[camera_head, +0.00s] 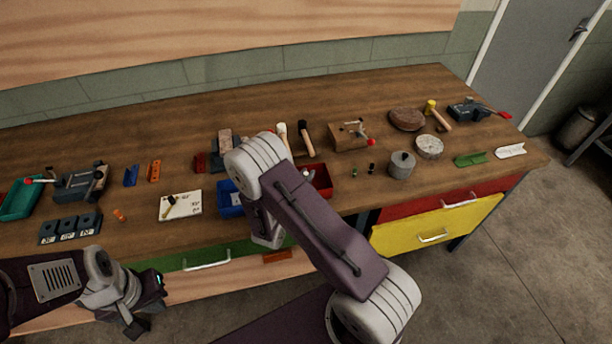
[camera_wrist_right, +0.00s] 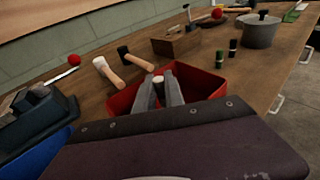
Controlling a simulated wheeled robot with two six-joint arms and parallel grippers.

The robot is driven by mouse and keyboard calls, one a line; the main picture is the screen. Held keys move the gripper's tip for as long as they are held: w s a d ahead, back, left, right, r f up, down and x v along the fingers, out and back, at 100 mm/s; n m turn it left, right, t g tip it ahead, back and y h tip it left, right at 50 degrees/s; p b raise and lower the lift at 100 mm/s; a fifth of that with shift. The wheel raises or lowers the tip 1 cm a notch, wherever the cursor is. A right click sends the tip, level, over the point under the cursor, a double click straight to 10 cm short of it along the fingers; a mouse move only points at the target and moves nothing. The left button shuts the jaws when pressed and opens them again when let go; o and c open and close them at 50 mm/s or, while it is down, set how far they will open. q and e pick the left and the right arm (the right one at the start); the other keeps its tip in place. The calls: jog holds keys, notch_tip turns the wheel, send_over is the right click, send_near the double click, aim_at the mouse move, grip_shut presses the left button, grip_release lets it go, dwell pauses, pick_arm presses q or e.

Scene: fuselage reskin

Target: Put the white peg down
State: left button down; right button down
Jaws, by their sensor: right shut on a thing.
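The white peg (camera_wrist_right: 158,79) shows as a small pale-topped piece between the fingertips of my right gripper (camera_wrist_right: 163,90) in the right wrist view. The right gripper is shut on it, over the red bin (camera_wrist_right: 205,80). The peg's lower part is hidden, and I cannot tell whether it touches the bin floor. In the head view my right arm hides most of this gripper and part of the red bin (camera_head: 323,183). My left gripper (camera_head: 142,307) is low at the left, in front of the bench; its finger opening is not clear.
The bench's front edge is close by.

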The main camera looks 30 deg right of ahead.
jog(key=shift+f, duration=0.25)
jog(key=c, duration=1.6)
grip_release()
jog(key=shift+s, duration=0.1)
jog(key=shift+c, duration=0.2)
jog(key=shift+o, duration=1)
